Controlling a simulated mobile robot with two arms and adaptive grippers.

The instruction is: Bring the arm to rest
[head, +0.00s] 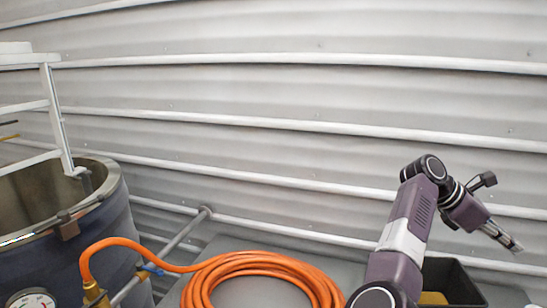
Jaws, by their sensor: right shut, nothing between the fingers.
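My right arm rises from the bottom edge at the right of the head view. It bends at the elbow, and its forearm slopes down to the right. My right gripper (507,241) is at the end of it, shut and empty, in front of the corrugated wall. Nothing touches its fingertips. My left gripper is not in view.
A dark open drum (95,240) with a pressure gauge (32,300) and a white ladder frame (55,110) stands at the left. A coiled orange hose (250,262) lies on a grey surface (225,243). A black bin (455,280) is partly behind my right arm.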

